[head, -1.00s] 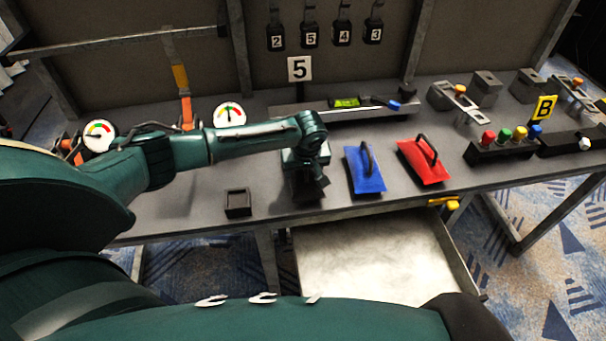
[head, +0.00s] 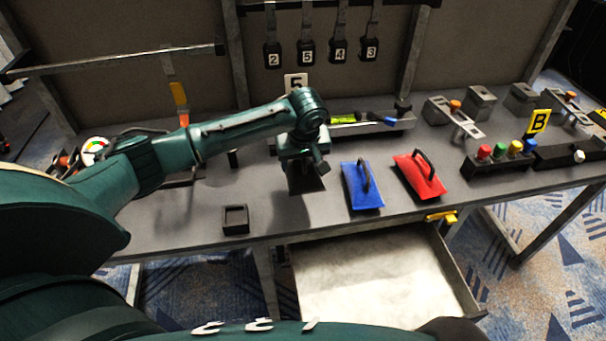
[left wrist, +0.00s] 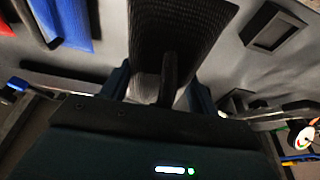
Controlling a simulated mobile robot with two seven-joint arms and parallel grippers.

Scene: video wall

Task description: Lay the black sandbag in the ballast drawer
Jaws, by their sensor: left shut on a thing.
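My left gripper (head: 303,163) is shut on the handle of the black sandbag (head: 306,181). The bag hangs under the gripper above the grey bench, left of the blue bag. In the left wrist view the black sandbag (left wrist: 180,28) shows dark and textured, its handle between the fingers (left wrist: 165,90). In the head view the gripper and arm partly hide it. The ballast drawer (head: 452,262) is pulled out below the bench's front edge, to the lower right of the bag. Its pale floor looks empty. My right gripper is not in view.
A blue bag (head: 361,188) and a red bag (head: 418,178) lie right of the gripper. A small black tray (head: 236,219) sits near the front edge. A yellow part (head: 441,216) sits by the drawer. A coloured button box (head: 497,158) stands further right.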

